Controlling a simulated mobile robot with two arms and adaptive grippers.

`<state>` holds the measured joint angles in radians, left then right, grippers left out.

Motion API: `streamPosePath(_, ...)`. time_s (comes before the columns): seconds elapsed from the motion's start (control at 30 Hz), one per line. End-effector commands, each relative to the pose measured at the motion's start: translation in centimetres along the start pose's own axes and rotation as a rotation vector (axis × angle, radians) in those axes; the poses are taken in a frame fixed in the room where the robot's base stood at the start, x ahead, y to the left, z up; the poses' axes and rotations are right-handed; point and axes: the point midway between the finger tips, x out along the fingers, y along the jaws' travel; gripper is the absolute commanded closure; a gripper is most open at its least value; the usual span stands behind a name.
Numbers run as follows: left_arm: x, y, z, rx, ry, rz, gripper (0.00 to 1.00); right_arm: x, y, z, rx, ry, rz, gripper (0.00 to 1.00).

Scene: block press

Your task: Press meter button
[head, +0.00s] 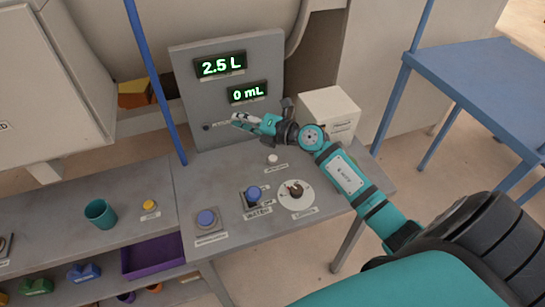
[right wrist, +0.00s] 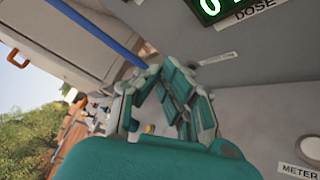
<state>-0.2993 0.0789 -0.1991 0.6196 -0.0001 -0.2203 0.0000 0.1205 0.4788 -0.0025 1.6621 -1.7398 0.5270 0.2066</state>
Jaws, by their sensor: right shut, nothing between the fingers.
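The meter button is a white round button (head: 272,158) on the grey bench in front of the display panel. It also shows at the lower right edge of the right wrist view (right wrist: 310,148), above a label reading METER. My right gripper (head: 240,120) is shut and empty. It points left in front of the panel, above and behind the button, and does not touch it. In the right wrist view its teal fingers meet near the middle. My left gripper is not in view.
The grey panel (head: 185,80) shows 2.5 L and 0 mL. A white box (head: 328,112) stands behind my right arm. A blue post (head: 155,80) rises left of the panel.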

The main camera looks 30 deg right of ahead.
Motion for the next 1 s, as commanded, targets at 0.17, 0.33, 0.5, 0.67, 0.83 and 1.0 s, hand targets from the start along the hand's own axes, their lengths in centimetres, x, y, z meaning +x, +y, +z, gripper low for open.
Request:
streamPosePath(0.17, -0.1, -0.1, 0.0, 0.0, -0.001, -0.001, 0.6, -1.5, -7.9, 2.7, -0.226, 0.229, -0.362, 1.0)
streamPosePath(0.33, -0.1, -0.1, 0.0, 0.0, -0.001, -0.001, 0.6, -3.6, -11.2, 4.2, -0.272, 0.308, -0.532, 1.0)
streamPosePath(0.5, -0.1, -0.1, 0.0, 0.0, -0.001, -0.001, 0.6, -4.1, -11.8, 4.5, -0.279, 0.323, -0.566, 1.0)
streamPosePath(0.67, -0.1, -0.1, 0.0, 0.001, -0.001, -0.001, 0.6, -4.0, -11.8, 4.4, -0.279, 0.323, -0.564, 1.0)
streamPosePath(0.83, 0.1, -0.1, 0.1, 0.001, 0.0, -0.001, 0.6, -4.0, -12.0, 4.2, -0.278, 0.323, -0.562, 1.0)
streamPosePath(1.0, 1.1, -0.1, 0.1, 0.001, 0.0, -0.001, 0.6, -3.8, -13.0, 3.7, -0.278, 0.323, -0.562, 1.0)
